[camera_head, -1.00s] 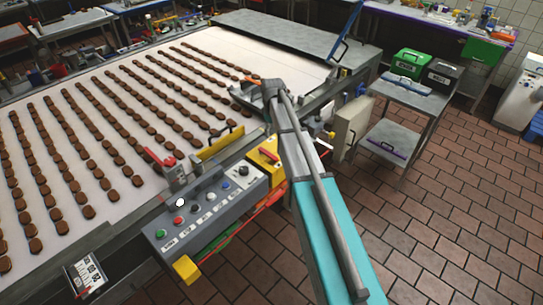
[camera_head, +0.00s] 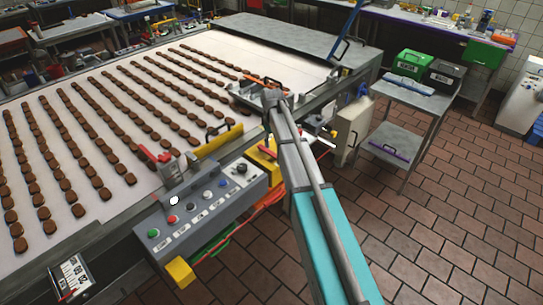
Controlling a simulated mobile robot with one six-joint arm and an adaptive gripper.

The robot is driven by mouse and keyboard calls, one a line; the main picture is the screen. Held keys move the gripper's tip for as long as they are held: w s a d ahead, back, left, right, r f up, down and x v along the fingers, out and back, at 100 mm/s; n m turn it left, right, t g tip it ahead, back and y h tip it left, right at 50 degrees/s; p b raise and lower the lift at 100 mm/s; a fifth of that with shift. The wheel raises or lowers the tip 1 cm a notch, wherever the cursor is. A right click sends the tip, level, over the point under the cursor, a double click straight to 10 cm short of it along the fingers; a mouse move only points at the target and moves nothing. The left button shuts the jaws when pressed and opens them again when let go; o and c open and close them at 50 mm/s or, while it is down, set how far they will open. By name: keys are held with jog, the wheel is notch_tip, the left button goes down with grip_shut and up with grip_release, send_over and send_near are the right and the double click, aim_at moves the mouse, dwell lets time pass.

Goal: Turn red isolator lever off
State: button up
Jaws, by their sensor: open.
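The isolator is a yellow box (camera_head: 258,159) at the right end of the grey control panel (camera_head: 205,207). My arm and gripper cover much of it, and its red lever is mostly hidden. My gripper (camera_head: 268,139) hangs from the arm's end, small and dark, just above and in front of the yellow box. It is open, with nothing seen between its fingers. I cannot tell whether it touches the lever.
A conveyor (camera_head: 110,75) with rows of brown biscuits lies behind the panel. A red clamp handle (camera_head: 155,155) and a yellow bar (camera_head: 217,141) stand at its edge. A steel trolley (camera_head: 392,145) is to the right. The tiled floor (camera_head: 450,210) is clear.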

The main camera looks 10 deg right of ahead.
aim_at(272, 154)
jog(key=shift+f+b, duration=2.5)
jog(key=shift+f, duration=0.3)
